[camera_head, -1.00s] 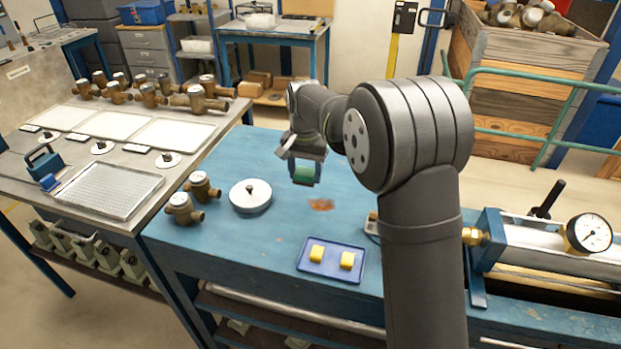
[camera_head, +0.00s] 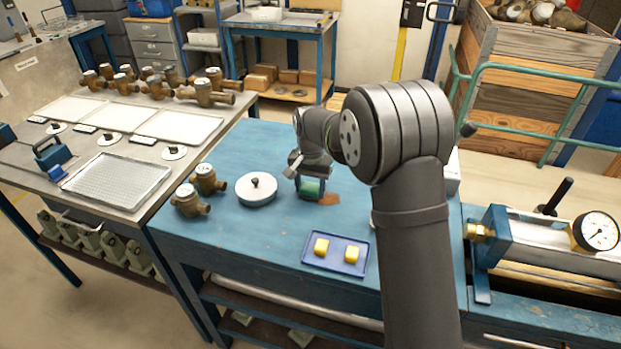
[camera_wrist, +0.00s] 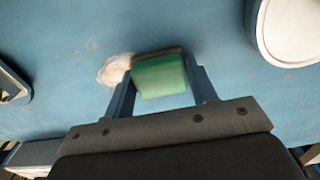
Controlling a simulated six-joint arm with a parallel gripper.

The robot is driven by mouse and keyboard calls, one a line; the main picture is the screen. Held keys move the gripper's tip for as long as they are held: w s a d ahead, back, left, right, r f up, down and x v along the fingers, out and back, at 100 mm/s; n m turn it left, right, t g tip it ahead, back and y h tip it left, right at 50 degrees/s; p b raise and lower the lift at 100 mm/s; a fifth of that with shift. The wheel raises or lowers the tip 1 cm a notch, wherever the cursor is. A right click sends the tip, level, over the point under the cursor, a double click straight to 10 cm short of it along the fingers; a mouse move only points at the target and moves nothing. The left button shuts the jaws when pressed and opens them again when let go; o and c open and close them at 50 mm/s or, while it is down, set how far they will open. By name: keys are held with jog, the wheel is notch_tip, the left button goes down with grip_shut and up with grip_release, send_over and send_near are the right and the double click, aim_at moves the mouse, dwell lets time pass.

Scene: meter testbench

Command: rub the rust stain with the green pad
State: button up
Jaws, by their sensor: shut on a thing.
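My gripper (camera_head: 311,188) is shut on the green pad (camera_head: 310,189), low over the blue bench. The pad also shows between the two fingers in the wrist view (camera_wrist: 159,77). The brown rust stain (camera_head: 329,199) lies on the bench just right of the pad in the head view, partly hidden by the gripper and pad. In the wrist view a pale, blurred patch (camera_wrist: 116,69) shows at the left edge of the pad. I cannot tell whether the pad touches the bench.
A white round lidded pot (camera_head: 256,192) stands left of the gripper. A blue tray (camera_head: 337,265) with two yellow blocks lies in front. Brass meters (camera_head: 188,203) stand at the bench's left edge. A cylinder with a gauge (camera_head: 595,232) is at right.

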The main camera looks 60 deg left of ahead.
aim_at(346, 203)
jog(key=shift+w+d+f, duration=0.15)
jog(key=shift+w+d, duration=1.65)
jog(key=shift+w+d+f, duration=0.1)
jog(key=shift+w+d, duration=1.65)
jog(key=shift+c, duration=0.3)
jog(key=shift+s+a, duration=3.45)
jog(key=shift+s, duration=0.05)
jog(key=shift+s+a+r, duration=0.1)
jog(key=shift+a+r, duration=0.05)
jog(key=shift+r, duration=4)
